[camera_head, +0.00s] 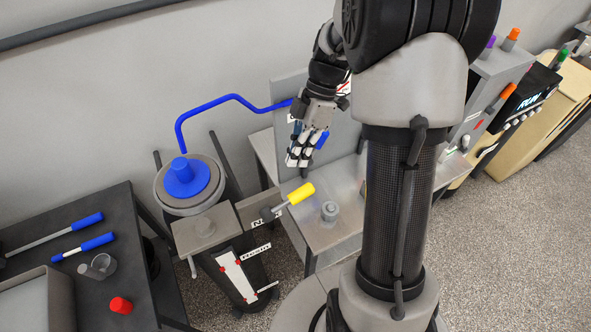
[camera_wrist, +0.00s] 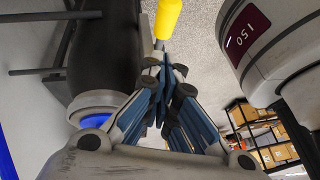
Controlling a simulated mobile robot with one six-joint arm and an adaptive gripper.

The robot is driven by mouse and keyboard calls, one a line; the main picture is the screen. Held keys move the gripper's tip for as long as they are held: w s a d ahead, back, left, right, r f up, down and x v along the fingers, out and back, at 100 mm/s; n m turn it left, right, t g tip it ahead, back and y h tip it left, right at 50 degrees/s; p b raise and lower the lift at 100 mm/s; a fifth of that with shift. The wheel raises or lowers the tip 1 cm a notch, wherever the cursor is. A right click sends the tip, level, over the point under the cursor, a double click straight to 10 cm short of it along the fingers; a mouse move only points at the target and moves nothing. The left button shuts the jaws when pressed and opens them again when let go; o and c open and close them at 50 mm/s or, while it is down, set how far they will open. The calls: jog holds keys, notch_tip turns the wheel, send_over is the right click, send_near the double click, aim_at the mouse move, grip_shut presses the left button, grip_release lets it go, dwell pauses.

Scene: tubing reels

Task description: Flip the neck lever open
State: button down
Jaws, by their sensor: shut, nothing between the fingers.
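The lever with a yellow grip (camera_head: 300,193) sticks up and to the right from a dark pivot beside a plate (camera_head: 262,214) whose label begins with "N" and is partly hidden. The yellow grip also shows at the top of the wrist view (camera_wrist: 167,18), beyond my fingertips. My gripper (camera_head: 298,163) points down, above the grip in the head view and apart from it. In the wrist view my gripper (camera_wrist: 160,85) has its fingers together with nothing between them.
A dark table (camera_head: 90,205) with blue-handled tools and a red cap (camera_head: 121,305) is far left.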

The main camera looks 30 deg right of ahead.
jog(key=v, duration=0.5)
jog(key=shift+w+d+r, duration=0.2)
jog(key=shift+d+r, duration=0.05)
jog(key=shift+r, duration=0.05)
